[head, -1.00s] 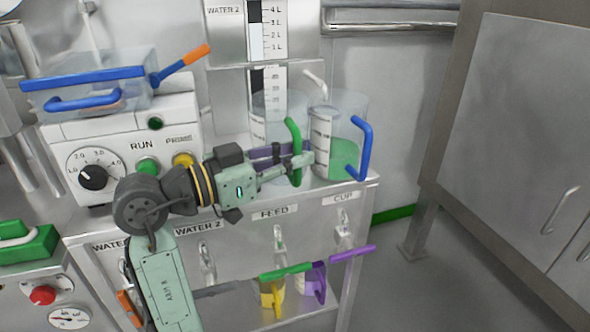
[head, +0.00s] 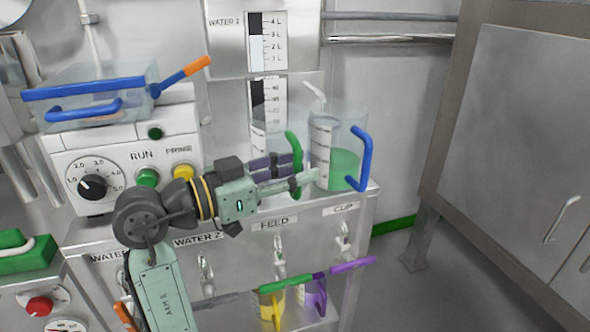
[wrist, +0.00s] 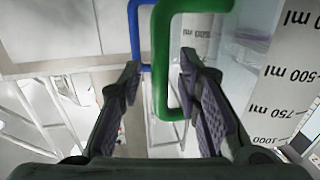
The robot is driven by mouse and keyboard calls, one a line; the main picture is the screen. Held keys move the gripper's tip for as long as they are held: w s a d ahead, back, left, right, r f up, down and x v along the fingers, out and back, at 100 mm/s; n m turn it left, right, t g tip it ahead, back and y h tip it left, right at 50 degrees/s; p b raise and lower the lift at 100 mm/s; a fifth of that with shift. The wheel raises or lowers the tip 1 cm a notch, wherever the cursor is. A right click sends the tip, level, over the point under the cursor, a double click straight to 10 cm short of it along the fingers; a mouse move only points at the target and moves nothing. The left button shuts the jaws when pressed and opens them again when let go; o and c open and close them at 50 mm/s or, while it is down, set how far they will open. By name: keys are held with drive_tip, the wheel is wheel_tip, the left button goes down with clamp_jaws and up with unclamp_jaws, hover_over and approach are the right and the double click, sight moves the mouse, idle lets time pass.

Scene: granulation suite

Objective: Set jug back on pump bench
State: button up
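A clear jug (head: 261,140) with a green handle (head: 291,142) stands at the right part of the pump bench (head: 225,222); its base is hidden behind my gripper (head: 284,174). A second clear jug (head: 342,163), with a blue handle and green liquid, stands to its right at the bench corner. My gripper reaches in from the left at the green handle. In the wrist view, the green handle (wrist: 160,62) lies between the two spread fingers, with a gap on each side. The blue handle (wrist: 133,35) shows behind it.
A clear lidded box (head: 100,105) with blue handles sits on the dial unit (head: 120,165) at the left. Yellow and purple scoops (head: 270,305) are on the lower shelf. A steel cabinet (head: 520,140) stands right, with open floor before it.

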drive_tip(key=shift+r, duration=0.3)
drive_tip(key=b+v, duration=0.1)
drive_tip(key=v, duration=1.1)
idle(0.9)
